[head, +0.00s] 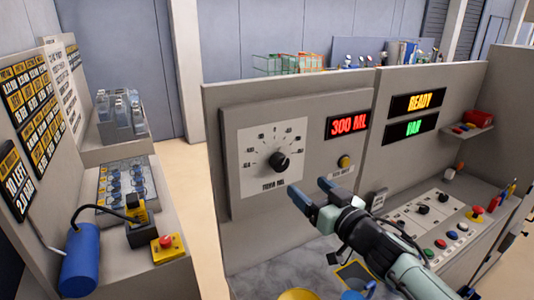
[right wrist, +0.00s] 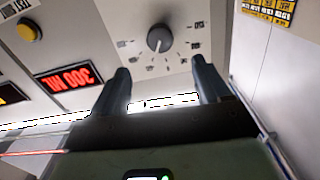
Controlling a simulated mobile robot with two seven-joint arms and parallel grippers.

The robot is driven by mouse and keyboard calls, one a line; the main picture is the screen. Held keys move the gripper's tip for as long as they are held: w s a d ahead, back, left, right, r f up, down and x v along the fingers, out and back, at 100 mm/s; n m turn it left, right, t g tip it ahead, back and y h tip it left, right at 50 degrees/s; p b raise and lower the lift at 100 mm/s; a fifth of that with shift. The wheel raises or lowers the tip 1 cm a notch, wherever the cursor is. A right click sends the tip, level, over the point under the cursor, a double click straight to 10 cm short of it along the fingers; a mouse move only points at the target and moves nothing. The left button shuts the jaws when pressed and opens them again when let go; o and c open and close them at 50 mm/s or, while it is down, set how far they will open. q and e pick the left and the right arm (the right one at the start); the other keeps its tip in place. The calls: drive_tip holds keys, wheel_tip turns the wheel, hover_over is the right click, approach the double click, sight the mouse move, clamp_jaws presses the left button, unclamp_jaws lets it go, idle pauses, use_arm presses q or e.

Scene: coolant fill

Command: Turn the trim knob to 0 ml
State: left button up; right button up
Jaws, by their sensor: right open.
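The trim knob (head: 279,162) is a black round knob on a white dial plate (head: 258,178) with a scale around it, on the grey panel in the head view. It also shows in the right wrist view (right wrist: 159,38), beyond the fingertips. The red display (head: 348,124) to its right reads 300 ML. My right gripper (head: 308,195) is open and empty, below and to the right of the knob, apart from it. In the right wrist view its two fingers (right wrist: 160,75) stand wide apart. My left gripper is not in view.
A yellow button (head: 344,161) sits under the display. READY (head: 420,101) and VAN signs are on the right panel, above a console of buttons (head: 440,225). At left stand a blue cylinder (head: 80,262) and a red button on a yellow box (head: 166,247). A yellow round object (head: 297,294) is at the bottom.

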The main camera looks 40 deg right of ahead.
sight(282, 164)
drive_tip(key=w, duration=0.4)
drive_tip(key=w+d, duration=0.1)
drive_tip(key=w, duration=0.7)
drive_tip(key=shift+w+d+r, duration=0.1)
drive_tip(key=shift+w+d, duration=0.1)
drive_tip(key=shift+w, duration=0.05)
drive_tip(key=c, duration=1)
